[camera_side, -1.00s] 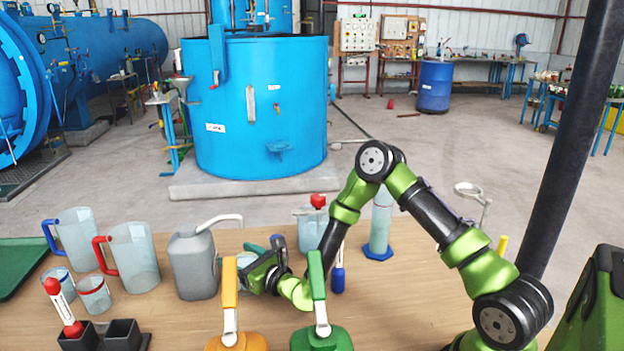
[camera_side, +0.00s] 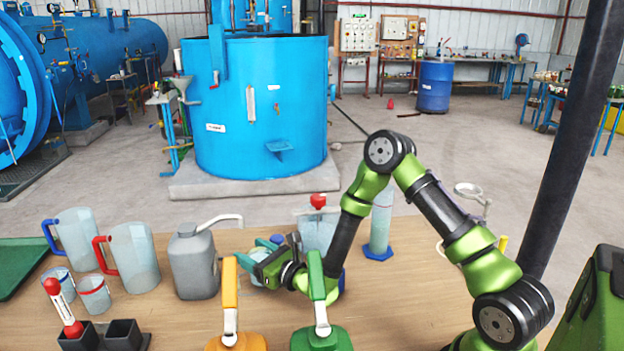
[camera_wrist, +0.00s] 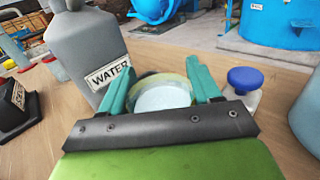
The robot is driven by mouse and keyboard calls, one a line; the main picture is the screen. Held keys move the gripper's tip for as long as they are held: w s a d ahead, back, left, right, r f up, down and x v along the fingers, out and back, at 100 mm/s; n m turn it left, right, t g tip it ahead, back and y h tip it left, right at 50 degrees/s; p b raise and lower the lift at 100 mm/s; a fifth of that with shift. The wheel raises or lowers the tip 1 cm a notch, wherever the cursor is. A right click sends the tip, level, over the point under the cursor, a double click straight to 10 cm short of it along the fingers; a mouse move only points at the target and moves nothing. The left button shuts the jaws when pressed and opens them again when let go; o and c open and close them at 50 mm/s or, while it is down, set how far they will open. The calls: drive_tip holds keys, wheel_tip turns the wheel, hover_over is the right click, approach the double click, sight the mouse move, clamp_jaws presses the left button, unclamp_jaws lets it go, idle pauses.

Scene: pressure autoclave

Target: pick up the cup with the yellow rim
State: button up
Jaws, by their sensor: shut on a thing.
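The cup with the yellow rim (camera_wrist: 163,94) shows between the fingers in the wrist view; its rim is pale yellow and its inside whitish. My gripper (camera_wrist: 165,82) has its teal fingers on both sides of the cup, shut on it. In the side view my gripper (camera_side: 262,252) is low over the table, right of the grey jug. There the cup is mostly hidden by the fingers and the orange handle, and I cannot tell whether its base touches the table.
The grey WATER jug (camera_side: 193,262) stands close on the left; it also shows in the wrist view (camera_wrist: 88,45). A blue-capped bottle (camera_wrist: 244,86) is close on the right. Orange (camera_side: 230,300) and green (camera_side: 317,290) handles rise in front. Red- and blue-handled pitchers (camera_side: 133,257) (camera_side: 78,238) stand left.

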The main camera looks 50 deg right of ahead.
drive_tip(key=s+d, duration=0.1)
drive_tip(key=s+d+r, duration=0.1)
drive_tip(key=s+d, duration=0.1)
drive_tip(key=shift+s+d, duration=0.2)
drive_tip(key=shift+d, duration=0.05)
drive_tip(key=s+a+r+n+y, duration=0.1)
drive_tip(key=s+r+n+y, duration=0.15)
drive_tip(key=r, duration=1.25)
drive_tip(key=s+a+r+n+y, duration=0.1)
drive_tip(key=s+r+y, duration=0.25)
drive_tip(key=r, duration=1.15)
drive_tip(key=s+d+m+h, duration=0.3)
drive_tip(key=s+d+h, duration=0.1)
drive_tip(key=d, duration=0.7)
drive_tip(key=s+d+m+g+h, duration=0.15)
drive_tip(key=s+d+h, duration=0.3)
drive_tip(key=d, duration=0.75)
drive_tip(key=s+d+m+h, duration=0.3)
drive_tip(key=d+m+h, duration=0.15)
drive_tip(key=d, duration=0.65)
wheel_tip(320, 180, down, 15)
drive_tip(key=shift+n, duration=0.45)
